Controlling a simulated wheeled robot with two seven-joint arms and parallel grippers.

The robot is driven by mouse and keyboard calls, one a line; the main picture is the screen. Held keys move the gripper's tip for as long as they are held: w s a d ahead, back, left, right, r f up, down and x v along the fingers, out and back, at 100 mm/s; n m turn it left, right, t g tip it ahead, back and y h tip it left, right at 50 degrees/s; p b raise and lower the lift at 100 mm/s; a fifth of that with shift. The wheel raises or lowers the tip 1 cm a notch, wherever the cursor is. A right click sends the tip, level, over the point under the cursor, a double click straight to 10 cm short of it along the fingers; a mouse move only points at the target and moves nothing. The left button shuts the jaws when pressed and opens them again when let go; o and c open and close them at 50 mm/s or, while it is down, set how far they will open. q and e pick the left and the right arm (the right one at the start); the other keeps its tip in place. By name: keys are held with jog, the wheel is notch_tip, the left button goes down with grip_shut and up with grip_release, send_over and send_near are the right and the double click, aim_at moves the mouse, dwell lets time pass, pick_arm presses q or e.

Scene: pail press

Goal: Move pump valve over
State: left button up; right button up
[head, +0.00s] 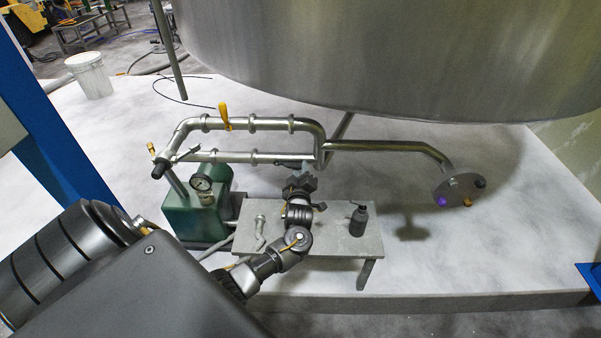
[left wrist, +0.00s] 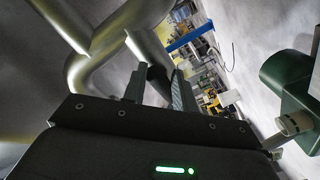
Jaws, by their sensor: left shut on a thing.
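My left gripper (head: 303,172) is at that pipe, close to the lever's right end. In the left wrist view its two fingers (left wrist: 157,88) stand close together around a dark piece (left wrist: 153,70) below the pipe bend, shut on it. Most of that piece is hidden between the fingers. The green pump (head: 196,215) with its round gauge stands left of the bench. My right gripper is not in view.
A yellow-handled lever (head: 224,115) stands up from the upper pipe. A grey bench (head: 338,233) under my gripper holds a dark bottle (head: 358,221) and a pipe fitting (head: 260,228). A large steel tank (head: 400,55) hangs over the pipes. A white pail (head: 90,75) stands back left.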

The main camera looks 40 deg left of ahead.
pick_arm(q)
jog(key=shift+f+b, duration=0.85)
jog(key=shift+f, duration=0.1)
jog(key=shift+c, duration=0.4)
jog(key=shift+a, duration=0.1)
jog(key=shift+s, duration=0.1)
jog(key=shift+f, duration=0.15)
jog(key=shift+s+a+f+b, duration=0.2)
jog(key=shift+a+f+b, duration=0.15)
jog(key=shift+f+b, duration=0.3)
jog(key=shift+c, duration=0.2)
jog(key=shift+s+a+f, duration=0.1)
jog(key=shift+s+f, duration=0.05)
jog(key=shift+f, duration=0.2)
